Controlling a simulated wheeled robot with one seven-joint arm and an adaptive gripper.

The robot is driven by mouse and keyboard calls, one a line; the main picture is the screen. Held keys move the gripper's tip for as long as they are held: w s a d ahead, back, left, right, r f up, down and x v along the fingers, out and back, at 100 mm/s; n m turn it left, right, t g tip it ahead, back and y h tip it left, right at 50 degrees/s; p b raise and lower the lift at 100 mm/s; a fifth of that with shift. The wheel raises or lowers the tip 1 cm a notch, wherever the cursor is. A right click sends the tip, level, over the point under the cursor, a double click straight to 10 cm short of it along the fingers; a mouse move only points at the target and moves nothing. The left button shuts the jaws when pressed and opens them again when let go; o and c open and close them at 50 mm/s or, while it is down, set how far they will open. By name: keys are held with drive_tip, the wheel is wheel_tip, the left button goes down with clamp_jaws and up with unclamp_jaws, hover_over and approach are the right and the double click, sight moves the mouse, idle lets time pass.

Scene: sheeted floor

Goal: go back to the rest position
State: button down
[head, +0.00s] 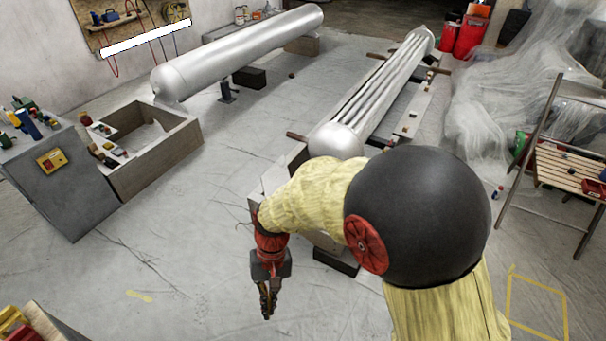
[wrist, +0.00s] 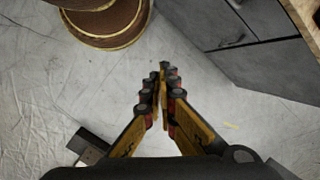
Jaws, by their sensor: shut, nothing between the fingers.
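My gripper (head: 267,303) hangs at the end of my yellow-sleeved arm in the head view, pointing down over the bare grey floor. In the wrist view my gripper (wrist: 163,78) shows its two yellow and dark fingers closed together at the tips, with nothing between them. The floor lies some way below the fingertips. The arm's large black joint and its sleeve hide part of the floor and the near end of the tube bundle in the head view.
A silver cylinder (head: 240,52) and a tube bundle (head: 375,88) lie at the back. A grey cabinet (head: 65,185) and an open wooden box (head: 160,160) stand left. A slatted rack (head: 568,170) and plastic sheeting (head: 510,95) are right. A brown round object (wrist: 105,25) shows in the wrist view. Floor front-left is mostly clear.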

drive_tip(key=s+d+r+m+t, duration=0.1)
drive_tip(key=d+r+t, duration=0.3)
drive_tip(key=d+r, duration=0.8)
drive_tip(key=s+d+r+m+t+h, duration=0.1)
drive_tip(key=s+d+r+t, duration=0.3)
drive_tip(key=d+r, duration=0.9)
drive_tip(key=d+t, duration=0.1)
drive_tip(key=d, duration=0.2)
drive_tip(key=shift+r+m, duration=0.15)
drive_tip(key=shift+m, duration=0.25)
